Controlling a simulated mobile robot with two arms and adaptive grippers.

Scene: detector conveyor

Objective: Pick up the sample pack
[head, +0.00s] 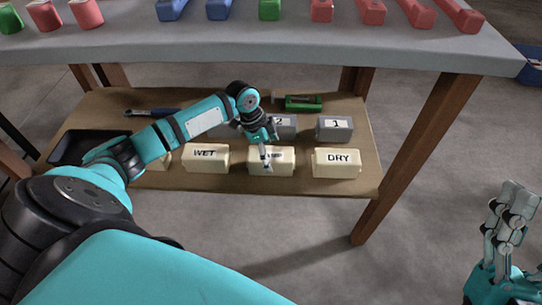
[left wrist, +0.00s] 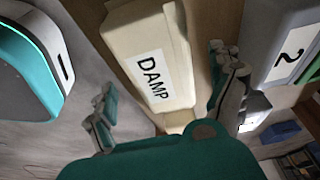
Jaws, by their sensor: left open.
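Cream packs stand in a row on the lower shelf: WET (head: 205,154), DAMP (head: 284,163) and DRY (head: 336,158). Which one is meant by the sample pack cannot be told. My left gripper (head: 266,156) is over the DAMP pack and partly hides its label in the head view. In the left wrist view the DAMP pack (left wrist: 150,70) lies between the open fingers, apart from the left finger; contact at the right finger is unclear. My right gripper (head: 508,215) is off to the right over the floor, away from the shelf; its opening is unclear.
Grey boxes, 1 (head: 334,127) and 2 (head: 285,125), stand behind the packs. A green tool (head: 303,102) lies at the back, a black tray (head: 80,147) at left. The tabletop (head: 290,47) with coloured blocks overhangs the shelf; a wooden leg (head: 418,150) stands right.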

